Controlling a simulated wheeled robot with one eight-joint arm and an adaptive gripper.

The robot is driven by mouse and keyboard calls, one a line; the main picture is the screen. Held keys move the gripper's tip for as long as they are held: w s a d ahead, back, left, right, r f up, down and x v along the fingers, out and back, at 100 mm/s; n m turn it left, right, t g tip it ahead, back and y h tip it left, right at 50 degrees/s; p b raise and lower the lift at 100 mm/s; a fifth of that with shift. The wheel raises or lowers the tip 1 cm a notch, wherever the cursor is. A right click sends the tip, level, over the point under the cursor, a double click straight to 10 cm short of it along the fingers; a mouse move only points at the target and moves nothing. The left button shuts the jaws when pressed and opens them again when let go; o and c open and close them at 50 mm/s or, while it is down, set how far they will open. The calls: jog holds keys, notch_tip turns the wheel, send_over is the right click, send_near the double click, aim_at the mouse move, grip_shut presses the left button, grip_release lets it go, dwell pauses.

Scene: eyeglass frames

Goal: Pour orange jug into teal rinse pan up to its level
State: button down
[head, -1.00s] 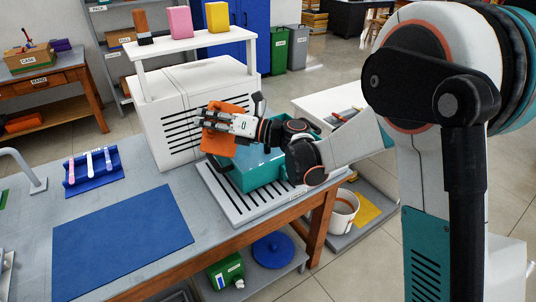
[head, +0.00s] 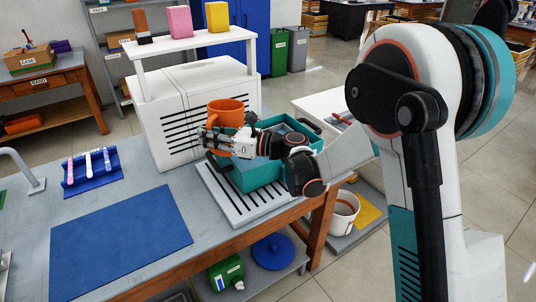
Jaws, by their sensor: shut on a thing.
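The orange jug (head: 227,108) is upright in the head view, its rim facing up, at the left end of the teal rinse pan. My gripper (head: 210,142) is shut on the jug, and its fingers hide the jug's lower part. The teal rinse pan (head: 243,182) sits on a white ribbed drainboard (head: 222,193) at the right end of the bench. My wrist and forearm cross over the pan and hide much of its inside. The liquid level in the pan and in the jug cannot be made out clearly.
A white slotted machine (head: 185,125) stands close behind the jug, with a white shelf (head: 190,42) holding coloured blocks above it. A blue mat (head: 120,228) and a blue tool rack (head: 93,180) lie to the left. A white bucket (head: 343,210) stands below, right.

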jog(key=shift+w+f+n, duration=0.2)
jog(key=shift+f+n, duration=0.6)
jog(key=shift+f, duration=0.1)
jog(key=shift+s+d+r+p, duration=0.3)
jog(key=shift+s+r, duration=0.2)
jog(key=shift+s, duration=0.3)
jog(key=shift+s+d+r+p, duration=0.15)
jog(key=shift+s+d+r, duration=0.3)
jog(key=shift+s, duration=0.3)
jog(key=shift+s+d+r+p, duration=0.25)
jog(key=shift+s+r, duration=0.3)
jog(key=shift+s, duration=0.25)
